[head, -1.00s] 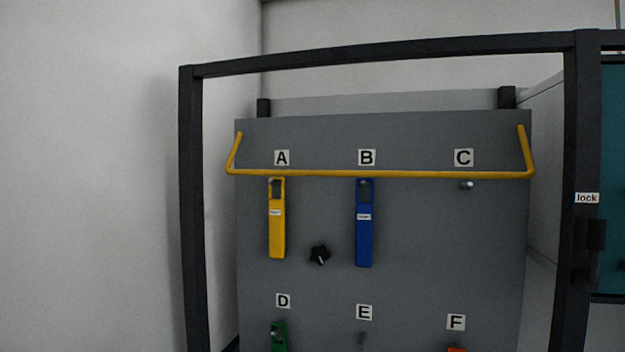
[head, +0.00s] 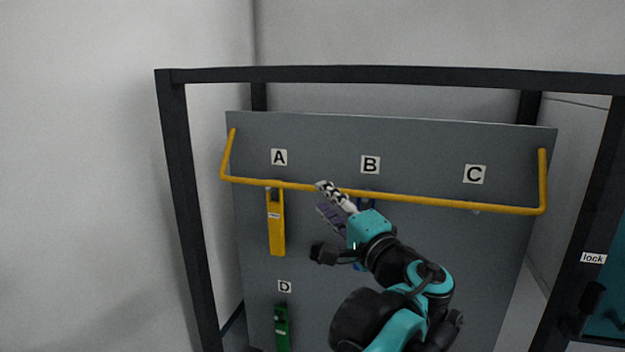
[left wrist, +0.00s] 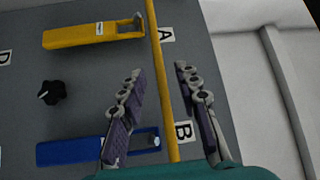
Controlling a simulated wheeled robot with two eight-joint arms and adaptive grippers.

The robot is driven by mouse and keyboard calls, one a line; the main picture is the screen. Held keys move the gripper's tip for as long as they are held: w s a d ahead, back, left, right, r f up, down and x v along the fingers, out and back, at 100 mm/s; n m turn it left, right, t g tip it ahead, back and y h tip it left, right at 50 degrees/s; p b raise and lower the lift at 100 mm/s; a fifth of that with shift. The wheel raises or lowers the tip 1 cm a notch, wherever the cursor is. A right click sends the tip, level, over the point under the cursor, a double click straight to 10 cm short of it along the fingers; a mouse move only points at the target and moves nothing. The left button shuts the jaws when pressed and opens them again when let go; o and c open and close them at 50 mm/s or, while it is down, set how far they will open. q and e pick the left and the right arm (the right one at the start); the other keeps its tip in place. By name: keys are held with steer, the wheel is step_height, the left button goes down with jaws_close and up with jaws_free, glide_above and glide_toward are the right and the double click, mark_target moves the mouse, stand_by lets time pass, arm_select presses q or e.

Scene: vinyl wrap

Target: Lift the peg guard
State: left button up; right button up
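The peg guard (head: 430,199) is a yellow bar across the upper grey panel, with bent ends rising at both sides. My left gripper (head: 324,199) is at the bar between labels A and B. In the left wrist view my gripper (left wrist: 160,70) is open, and the peg guard (left wrist: 162,50) runs between its two fingers with gaps on both sides. I cannot tell whether either finger touches it. My right gripper is not in view.
A yellow tag (head: 276,225) hangs under A and a green tag (head: 282,328) under D. The blue tag (left wrist: 80,150) is mostly hidden by my arm in the head view. A black knob (left wrist: 52,93) sticks out between the tags. A dark frame (head: 185,200) surrounds the panel.

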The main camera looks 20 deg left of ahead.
mark_target(315, 190)
arm_select(q)
steer(key=p+x, duration=0.1)
steer(key=x, duration=0.5)
jaws_close()
